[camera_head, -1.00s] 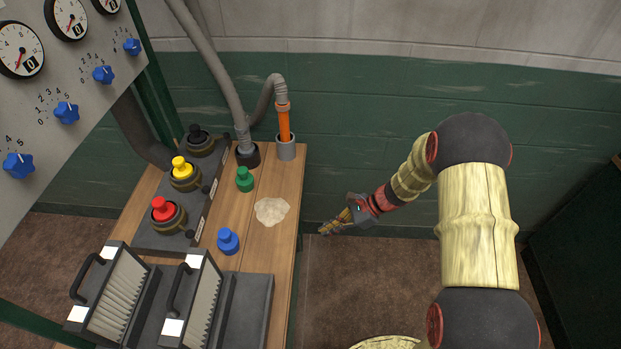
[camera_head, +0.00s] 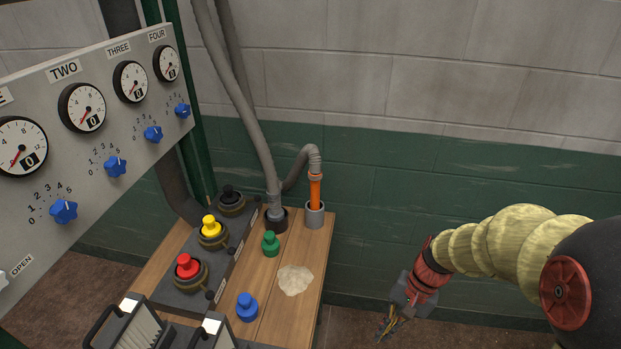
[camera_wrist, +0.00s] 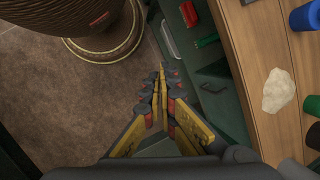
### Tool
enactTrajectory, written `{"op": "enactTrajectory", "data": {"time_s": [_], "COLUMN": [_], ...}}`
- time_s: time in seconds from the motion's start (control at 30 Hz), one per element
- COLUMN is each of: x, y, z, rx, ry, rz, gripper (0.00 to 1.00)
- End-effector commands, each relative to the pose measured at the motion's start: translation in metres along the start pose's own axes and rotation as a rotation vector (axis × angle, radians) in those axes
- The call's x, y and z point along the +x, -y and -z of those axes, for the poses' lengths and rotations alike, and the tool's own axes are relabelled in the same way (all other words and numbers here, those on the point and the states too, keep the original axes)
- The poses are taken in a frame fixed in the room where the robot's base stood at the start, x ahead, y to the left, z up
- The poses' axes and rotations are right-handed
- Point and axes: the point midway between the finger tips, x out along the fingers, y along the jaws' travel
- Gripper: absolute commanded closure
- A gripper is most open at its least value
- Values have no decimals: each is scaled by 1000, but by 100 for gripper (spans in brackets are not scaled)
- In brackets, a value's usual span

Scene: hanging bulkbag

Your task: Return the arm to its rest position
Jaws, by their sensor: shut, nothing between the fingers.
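My gripper (camera_head: 386,330) hangs low at the right of the wooden bench, off its right edge, at the end of my yellow-sleeved arm in the head view. In the wrist view my gripper (camera_wrist: 161,78) points up the picture with its yellow and grey fingers together and nothing between them. The bench edge (camera_wrist: 238,75) lies to its right, apart from the fingers. The arm is bent and reaches in from the right side of the head view.
The bench (camera_head: 262,318) bears a blue plug (camera_head: 247,308), a green plug (camera_head: 271,244), a pale powder patch (camera_head: 295,280) and an orange tube (camera_head: 315,193) in a grey holder. A panel (camera_head: 100,130) with gauges and blue knobs stands left. The floor (camera_wrist: 45,110) is brown.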

Motion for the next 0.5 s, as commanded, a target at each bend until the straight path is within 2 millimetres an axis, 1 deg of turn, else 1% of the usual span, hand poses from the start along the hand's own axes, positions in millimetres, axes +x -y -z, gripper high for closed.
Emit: {"op": "enactTrajectory", "data": {"time_s": [0.03, 0.1, 0.3, 0.5], "x": [-20, -42, -100, -149], "y": [-2, -8, -23, -29], "z": [-11, -24, -60, -96], "rx": [-75, -167, -382, -517], "ry": [-53, -116, -307, -509], "rz": [-24, -60, -150, -192], "gripper": [100, 100, 100, 100]}}
